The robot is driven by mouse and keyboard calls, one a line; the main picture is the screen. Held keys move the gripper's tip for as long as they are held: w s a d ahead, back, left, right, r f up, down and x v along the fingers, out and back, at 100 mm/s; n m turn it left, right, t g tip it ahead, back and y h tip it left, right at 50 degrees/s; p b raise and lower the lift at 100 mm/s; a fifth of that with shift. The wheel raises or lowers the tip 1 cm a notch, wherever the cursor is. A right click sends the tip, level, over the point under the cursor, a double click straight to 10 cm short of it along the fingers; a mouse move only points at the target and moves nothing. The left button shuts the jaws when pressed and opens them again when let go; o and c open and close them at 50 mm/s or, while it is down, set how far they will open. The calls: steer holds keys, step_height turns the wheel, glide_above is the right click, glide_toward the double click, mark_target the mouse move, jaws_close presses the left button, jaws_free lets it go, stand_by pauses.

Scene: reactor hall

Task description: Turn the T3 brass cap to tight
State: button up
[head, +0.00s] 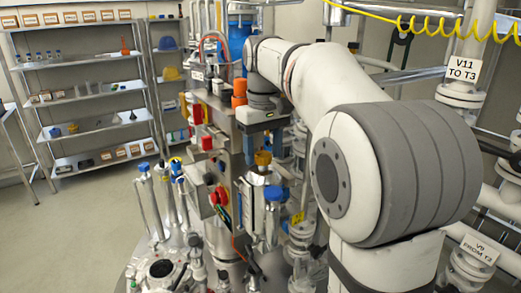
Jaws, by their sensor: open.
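A brass-coloured cap (263,158) sits on top of an upright metal fitting near the middle of the head view. No T3 tag is readable on it. My gripper (264,137) points down just above the cap, with its fingers small and partly lost against the metal behind. The jaws are open and hold nothing that I can see. A small gap seems to lie between the fingers and the cap, but I cannot tell exactly. How far the cap is turned does not show.
A blue cap (273,193) stands just below the brass one. Blue-topped pipes (145,168) crowd the lower left. Labelled piping (463,69) stands right. Shelves are far left.

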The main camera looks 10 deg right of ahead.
mark_target(263, 154)
step_height(263, 154, up, 8)
steer(key=shift+f+p, duration=0.1)
steer(key=shift+p, duration=0.2)
stand_by(0.3)
